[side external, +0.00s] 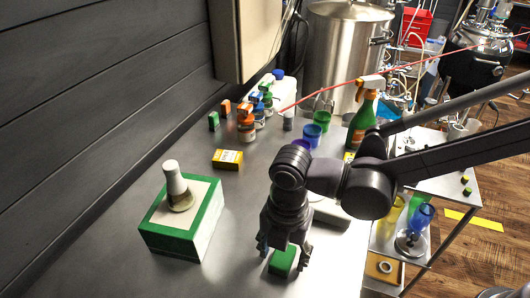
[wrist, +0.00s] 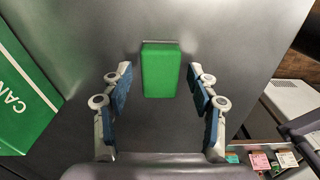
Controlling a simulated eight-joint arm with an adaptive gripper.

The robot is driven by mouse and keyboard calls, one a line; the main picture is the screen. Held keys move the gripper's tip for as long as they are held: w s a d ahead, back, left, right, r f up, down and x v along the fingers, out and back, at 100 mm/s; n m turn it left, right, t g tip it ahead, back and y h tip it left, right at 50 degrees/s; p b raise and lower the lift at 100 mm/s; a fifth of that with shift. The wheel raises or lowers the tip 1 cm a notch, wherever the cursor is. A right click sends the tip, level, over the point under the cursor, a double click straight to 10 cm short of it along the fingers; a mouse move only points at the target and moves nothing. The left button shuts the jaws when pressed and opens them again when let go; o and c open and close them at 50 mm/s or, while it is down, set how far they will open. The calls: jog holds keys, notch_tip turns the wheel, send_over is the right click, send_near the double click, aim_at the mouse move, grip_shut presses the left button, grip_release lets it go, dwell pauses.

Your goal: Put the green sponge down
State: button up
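The green sponge (side external: 283,263) is a small upright-looking green block at the front of the metal table, below my gripper (side external: 284,248). In the wrist view the sponge (wrist: 161,70) appears to rest on the bare grey tabletop, with its long side pointing away from me. My gripper (wrist: 159,80) is open. Its blue-padded fingers stand on either side, with a visible gap between each finger and the sponge. The sponge's underside is hidden, so its exact contact with the table is not clear.
A green and white box (side external: 188,243) with a pale flask (side external: 177,187) on top stands left of my gripper. A yellow box (side external: 227,159), small jars (side external: 246,124), and a green spray bottle (side external: 361,122) stand farther back. The table (side external: 130,275) is clear at the front left.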

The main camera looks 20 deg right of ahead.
aim_at(283, 256)
jog(key=shift+r, duration=0.1)
notch_tip(283, 256, up, 12)
jog(key=d+f+m+t, duration=0.3)
jog(key=d+m+t, duration=0.4)
jog(key=d+m, duration=2)
jog(key=d, duration=0.4)
jog(key=shift+s+d, duration=0.2)
jog(key=shift+d, duration=0.1)
